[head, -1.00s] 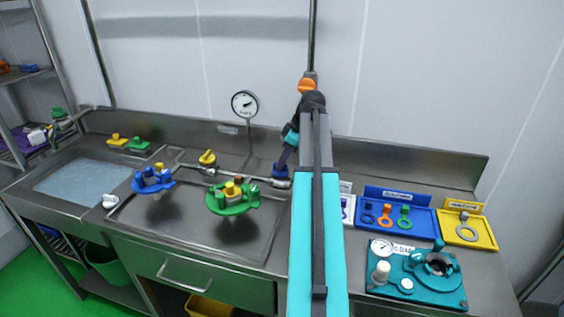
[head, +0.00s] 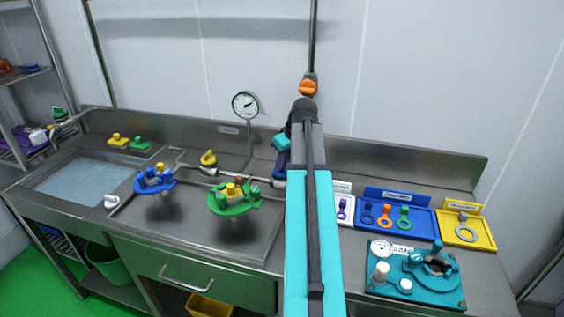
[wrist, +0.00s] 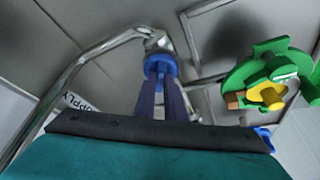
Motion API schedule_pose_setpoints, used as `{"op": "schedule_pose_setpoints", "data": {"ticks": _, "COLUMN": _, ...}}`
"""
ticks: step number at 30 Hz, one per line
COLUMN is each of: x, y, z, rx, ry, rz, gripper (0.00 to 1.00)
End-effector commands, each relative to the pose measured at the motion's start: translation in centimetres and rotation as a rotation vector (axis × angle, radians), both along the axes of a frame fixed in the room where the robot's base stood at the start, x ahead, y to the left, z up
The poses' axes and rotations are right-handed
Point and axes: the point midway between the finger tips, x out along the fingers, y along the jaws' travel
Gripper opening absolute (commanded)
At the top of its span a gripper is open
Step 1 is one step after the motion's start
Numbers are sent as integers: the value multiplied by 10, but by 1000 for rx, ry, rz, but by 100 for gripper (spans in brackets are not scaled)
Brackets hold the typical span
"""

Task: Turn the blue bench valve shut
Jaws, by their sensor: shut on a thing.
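The blue bench valve (wrist: 161,64) shows in the wrist view as a round blue knob on the metal pipe. The fingers of my gripper (wrist: 161,86) reach up to it and are shut on it. In the head view my gripper (head: 281,164) comes down from the upper right to the pipe at the back of the bench. There the fingers and my arm hide most of the valve, and I cannot tell its turn angle.
A green round fixture (head: 232,200) and a blue one (head: 154,181) stand left of my arm. A yellow valve (head: 208,159) sits on the pipe. A dial gauge (head: 245,105) stands behind. Coloured trays (head: 411,221) and a teal device (head: 449,292) are at right.

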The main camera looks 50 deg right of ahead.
Motion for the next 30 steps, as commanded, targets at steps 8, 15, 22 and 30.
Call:
{"op": "schedule_pose_setpoints", "data": {"ticks": 8, "x": 0, "y": 4, "z": 1, "rx": -1, "ry": 2, "rz": -230, "gripper": 0}}
{"op": "schedule_pose_setpoints", "data": {"ticks": 15, "x": 1, "y": 5, "z": 1, "rx": 0, "ry": 2, "rz": -424, "gripper": 0}}
{"op": "schedule_pose_setpoints", "data": {"ticks": 22, "x": 2, "y": 5, "z": 1, "rx": -2, "ry": 2, "rz": -607, "gripper": 0}}
{"op": "schedule_pose_setpoints", "data": {"ticks": 30, "x": 3, "y": 6, "z": 1, "rx": -3, "ry": 3, "rz": -812, "gripper": 0}}
